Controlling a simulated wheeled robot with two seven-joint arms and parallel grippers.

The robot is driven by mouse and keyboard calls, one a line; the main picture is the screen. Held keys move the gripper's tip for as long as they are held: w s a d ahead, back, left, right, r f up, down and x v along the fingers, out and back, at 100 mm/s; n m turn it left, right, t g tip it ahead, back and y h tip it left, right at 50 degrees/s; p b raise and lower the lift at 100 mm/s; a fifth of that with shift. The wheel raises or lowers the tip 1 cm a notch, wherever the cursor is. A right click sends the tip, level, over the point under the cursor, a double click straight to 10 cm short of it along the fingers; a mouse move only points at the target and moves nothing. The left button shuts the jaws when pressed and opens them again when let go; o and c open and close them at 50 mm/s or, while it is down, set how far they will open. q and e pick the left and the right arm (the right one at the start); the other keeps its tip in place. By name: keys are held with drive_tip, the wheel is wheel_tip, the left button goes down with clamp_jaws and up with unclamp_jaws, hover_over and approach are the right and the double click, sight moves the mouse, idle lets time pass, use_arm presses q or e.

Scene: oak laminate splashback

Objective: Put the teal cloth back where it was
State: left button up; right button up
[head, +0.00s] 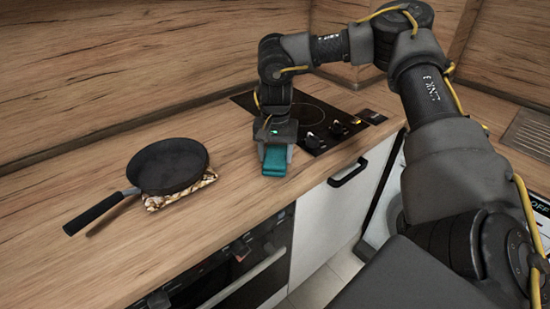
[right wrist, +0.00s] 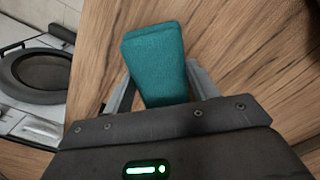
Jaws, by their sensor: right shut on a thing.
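The teal cloth (head: 274,161) is folded and sits at the front part of the wooden counter, left of the black hob. My right gripper (head: 277,150) points down over it and is shut on it. In the right wrist view the teal cloth (right wrist: 157,60) lies between the two fingers of the right gripper (right wrist: 160,85), with wood behind it. I cannot tell whether the cloth touches the counter. My left gripper is not in any view.
A black frying pan (head: 170,165) stands on a patterned cloth or mat (head: 182,193) at the left, its handle pointing front left. The black hob (head: 310,117) with knobs is behind my right gripper. Bare counter (head: 228,170) lies between pan and cloth. A washing machine (right wrist: 35,75) shows in the right wrist view.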

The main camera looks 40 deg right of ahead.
sight(275, 156)
drive_tip(key=o, duration=0.7)
drive_tip(key=shift+f, duration=0.1)
drive_tip(key=o, duration=0.3)
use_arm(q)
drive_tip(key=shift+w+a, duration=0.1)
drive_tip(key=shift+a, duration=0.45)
use_arm(e)
drive_tip(key=shift+o, duration=0.2)
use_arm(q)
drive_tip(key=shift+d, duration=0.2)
use_arm(e)
drive_tip(key=shift+r, duration=0.35)
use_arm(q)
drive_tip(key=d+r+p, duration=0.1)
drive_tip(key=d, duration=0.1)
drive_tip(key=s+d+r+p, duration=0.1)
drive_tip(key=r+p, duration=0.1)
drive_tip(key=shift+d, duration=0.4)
use_arm(e)
wheel_tip(275, 156, up, 12)
drive_tip(key=shift+f, duration=0.2)
